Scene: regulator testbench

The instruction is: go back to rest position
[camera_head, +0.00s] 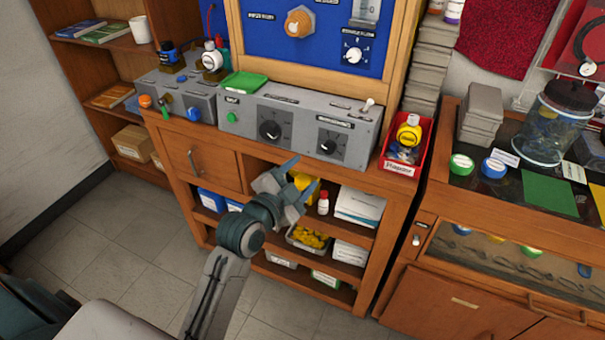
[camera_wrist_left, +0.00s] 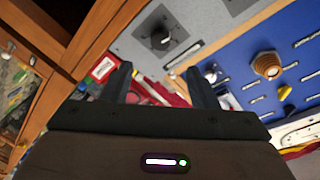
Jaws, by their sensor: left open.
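My left gripper (camera_head: 306,171) is in front of the wooden bench, just below its top edge and before the open shelves. Its two fingers are spread apart, with nothing between them. In the left wrist view the two dark fingers (camera_wrist_left: 160,84) also stand apart and empty. The grey control box (camera_head: 300,128) with two black dials sits on the bench top, beyond the gripper. My right gripper is not in view.
A red bin (camera_head: 407,148) with a yellow-capped bottle stands at the bench's right end. A glass-topped cabinet (camera_head: 500,245) with a jar (camera_head: 553,125) is at right. A bookshelf (camera_head: 82,75) is at back left. The tiled floor (camera_head: 125,235) at left is clear.

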